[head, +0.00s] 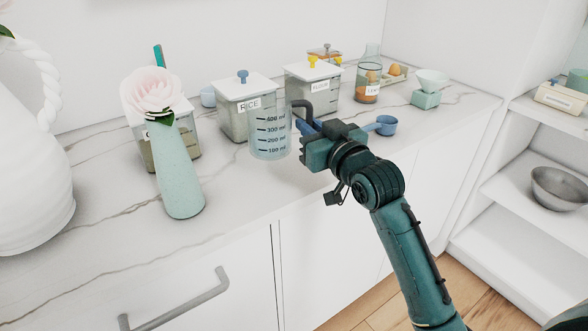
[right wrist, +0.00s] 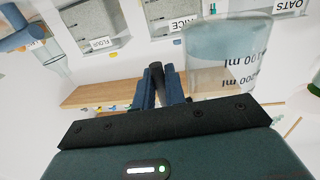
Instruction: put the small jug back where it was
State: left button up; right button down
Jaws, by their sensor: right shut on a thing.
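The small jug (head: 270,137) is clear, with dark ml marks and a dark handle (head: 303,106) on its right side. It is upright in front of the rice canister, over the counter (head: 235,195). I cannot tell whether its base touches the counter. My right gripper (head: 305,128) is shut on the handle. In the right wrist view the fingers (right wrist: 165,85) close around the dark handle, with the jug's clear wall (right wrist: 215,70) beside them. My left gripper is not in view.
Behind the jug stand the rice canister (head: 233,122) and flour canister (head: 320,82). A green vase (head: 178,175) with a pink flower is to the left. A blue measuring cup (head: 386,125), a glass bottle (head: 367,82) and a scale (head: 426,98) are to the right.

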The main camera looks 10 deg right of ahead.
notch_tip(320, 180, down, 3)
jog(key=shift+r, duration=0.1)
jog(key=shift+f, duration=0.35)
notch_tip(320, 180, down, 2)
jog(key=shift+f+b, duration=0.2)
jog(key=shift+b, duration=0.25)
jog(key=shift+f, duration=0.4)
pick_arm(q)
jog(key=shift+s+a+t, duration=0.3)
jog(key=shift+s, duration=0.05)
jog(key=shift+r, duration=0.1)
pick_arm(e)
jog(key=shift+f, duration=0.1)
jog(key=c, duration=1.9)
grip_release()
jog(key=shift+f, duration=0.15)
jog(key=o, duration=0.4)
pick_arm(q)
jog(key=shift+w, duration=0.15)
pick_arm(e)
jog(key=shift+o, duration=0.2)
